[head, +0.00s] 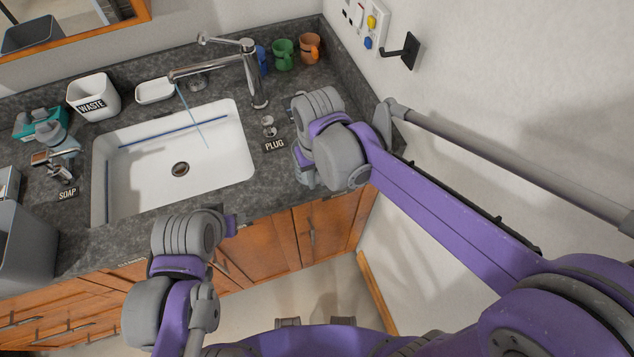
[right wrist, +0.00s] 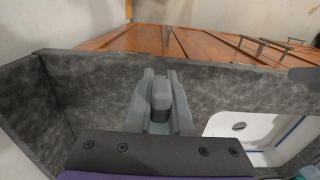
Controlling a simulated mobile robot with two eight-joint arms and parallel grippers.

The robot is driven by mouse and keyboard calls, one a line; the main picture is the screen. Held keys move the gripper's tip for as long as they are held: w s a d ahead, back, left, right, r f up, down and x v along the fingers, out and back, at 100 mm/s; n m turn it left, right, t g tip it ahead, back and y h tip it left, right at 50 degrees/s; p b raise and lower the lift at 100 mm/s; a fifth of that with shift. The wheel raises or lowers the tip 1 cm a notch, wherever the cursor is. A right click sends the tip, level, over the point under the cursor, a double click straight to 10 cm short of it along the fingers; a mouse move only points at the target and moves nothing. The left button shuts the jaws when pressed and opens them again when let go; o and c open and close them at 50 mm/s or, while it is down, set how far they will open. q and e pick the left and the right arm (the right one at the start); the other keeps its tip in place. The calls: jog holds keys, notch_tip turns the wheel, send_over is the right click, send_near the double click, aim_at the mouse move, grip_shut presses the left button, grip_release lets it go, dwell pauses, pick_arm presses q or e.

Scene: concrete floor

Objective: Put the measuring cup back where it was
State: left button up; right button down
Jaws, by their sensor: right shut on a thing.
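My right gripper (right wrist: 160,98) is shut in the right wrist view, with a small dark grey rounded piece (right wrist: 160,96) between its fingers. I cannot make out from this whether the piece is part of the measuring cup. In the head view my right wrist is over the counter right of the sink and hides the fingers. No measuring cup can be clearly told in either view. My left arm hangs in front of the counter's front edge; only a purple bit of its hand (head: 231,225) shows, and its fingers are hidden.
The dark counter (head: 130,205) holds a white sink (head: 215,165), a faucet (head: 253,75), a waste bin (head: 92,97) and a soap dispenser (head: 60,150). A green mug (head: 283,55) and an orange mug (head: 308,48) stand in the back right corner. A wall bounds the right.

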jog(key=shift+f, duration=1.75)
jog(key=shift+f, duration=0.1)
jog(key=shift+w+f, duration=0.1)
jog(key=shift+f, duration=0.05)
jog(key=c, duration=0.8)
grip_release()
notch_tip(320, 180, up, 13)
jog(key=shift+f+p, duration=0.2)
jog(key=shift+p, duration=0.15)
